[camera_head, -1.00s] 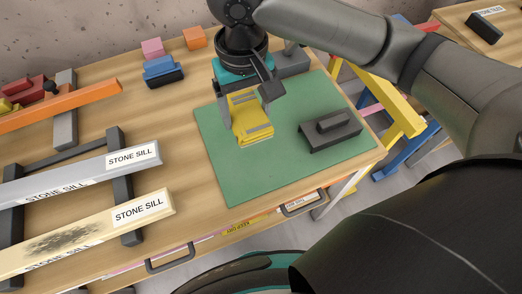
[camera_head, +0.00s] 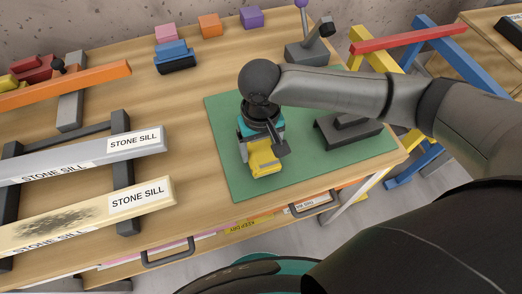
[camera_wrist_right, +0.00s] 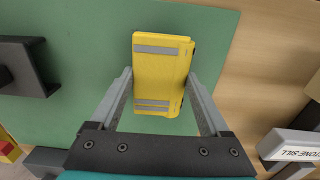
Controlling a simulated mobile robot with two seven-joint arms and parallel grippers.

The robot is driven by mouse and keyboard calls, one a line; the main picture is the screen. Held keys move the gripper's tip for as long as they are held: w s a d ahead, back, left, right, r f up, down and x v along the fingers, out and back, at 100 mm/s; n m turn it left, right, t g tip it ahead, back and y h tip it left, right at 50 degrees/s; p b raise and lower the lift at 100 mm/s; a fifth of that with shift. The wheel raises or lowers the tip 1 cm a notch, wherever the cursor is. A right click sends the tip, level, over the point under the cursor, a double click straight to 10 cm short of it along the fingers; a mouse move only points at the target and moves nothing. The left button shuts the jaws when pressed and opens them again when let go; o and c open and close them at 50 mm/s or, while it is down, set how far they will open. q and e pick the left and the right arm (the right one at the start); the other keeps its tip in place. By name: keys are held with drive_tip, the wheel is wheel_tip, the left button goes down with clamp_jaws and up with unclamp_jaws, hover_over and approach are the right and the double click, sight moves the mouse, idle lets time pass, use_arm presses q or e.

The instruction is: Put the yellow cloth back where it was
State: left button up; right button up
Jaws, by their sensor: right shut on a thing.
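The yellow cloth (camera_head: 264,160) is a folded yellow pad with grey stripes. It is over the front left part of the green mat (camera_head: 223,135); I cannot tell whether it touches the mat. My right gripper (camera_head: 262,158) points down and is shut on the cloth. In the right wrist view the cloth (camera_wrist_right: 160,65) lies between the two fingers of the gripper (camera_wrist_right: 159,82), one along each side. In the head view the wrist hides part of the cloth. My left gripper is not in view.
A dark grey block-like tool (camera_head: 348,132) stands on the mat's right. Two stone sills (camera_head: 140,143) lie on dark supports at left. Pink, blue, orange and purple blocks (camera_head: 210,25) and a lever device (camera_head: 308,50) are at the back. Trestles stand right of the table.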

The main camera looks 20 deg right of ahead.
sight(261, 151)
drive_tip(key=shift+f, duration=0.55)
drive_tip(key=shift+r, duration=0.1)
drive_tip(key=o, duration=1.2)
drive_tip(key=shift+c, duration=0.2)
wheel_tip(261, 151, up, 12)
drive_tip(key=p, duration=0.3)
drive_tip(key=shift+p, duration=0.35)
